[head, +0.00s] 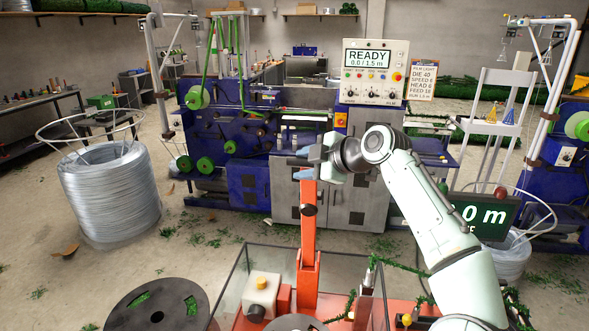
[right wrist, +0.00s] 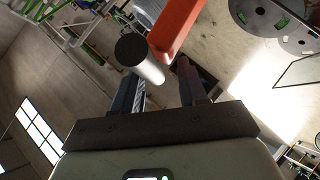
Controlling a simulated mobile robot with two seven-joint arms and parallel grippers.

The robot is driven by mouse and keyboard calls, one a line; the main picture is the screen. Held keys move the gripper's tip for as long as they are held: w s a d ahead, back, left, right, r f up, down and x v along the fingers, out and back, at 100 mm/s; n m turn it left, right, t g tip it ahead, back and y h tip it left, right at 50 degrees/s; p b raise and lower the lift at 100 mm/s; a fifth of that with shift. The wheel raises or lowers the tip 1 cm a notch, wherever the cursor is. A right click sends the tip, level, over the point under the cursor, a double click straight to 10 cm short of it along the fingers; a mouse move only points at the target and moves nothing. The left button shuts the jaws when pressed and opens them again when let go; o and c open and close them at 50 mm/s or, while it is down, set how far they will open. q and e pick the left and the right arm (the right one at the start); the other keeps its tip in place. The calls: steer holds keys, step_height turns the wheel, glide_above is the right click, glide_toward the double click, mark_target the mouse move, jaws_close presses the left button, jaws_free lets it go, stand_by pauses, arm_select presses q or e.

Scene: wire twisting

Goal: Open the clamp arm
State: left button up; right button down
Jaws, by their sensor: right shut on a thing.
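The orange clamp arm (head: 308,240) stands nearly upright on the orange base at the front of the head view. It also shows at the top of the right wrist view (right wrist: 178,28). My right gripper (head: 304,165) is at the arm's upper end. In the right wrist view its fingers (right wrist: 158,78) are on either side of a grey, black-ended cylindrical handle (right wrist: 145,62) beside the orange arm, and it is shut on that handle. In the head view the gripper and wrist largely hide the handle. My left gripper is not in view.
A blue machine with a READY panel (head: 375,72) stands behind. A wire coil (head: 108,195) is at left, and a black reel (head: 130,318) lies at front left. A display (head: 484,216) stands at right. The floor left of the clamp arm is mostly open.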

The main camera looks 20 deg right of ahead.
steer(key=shift+w+d+f, duration=0.25)
steer(key=shift+f, duration=0.4)
steer(key=c, duration=1)
jaws_free()
steer(key=shift+w+d, duration=0.1)
steer(key=shift+r, duration=0.15)
steer(key=shift+r, duration=0.1)
steer(key=v, duration=1.3)
steer(key=shift+b, duration=0.4)
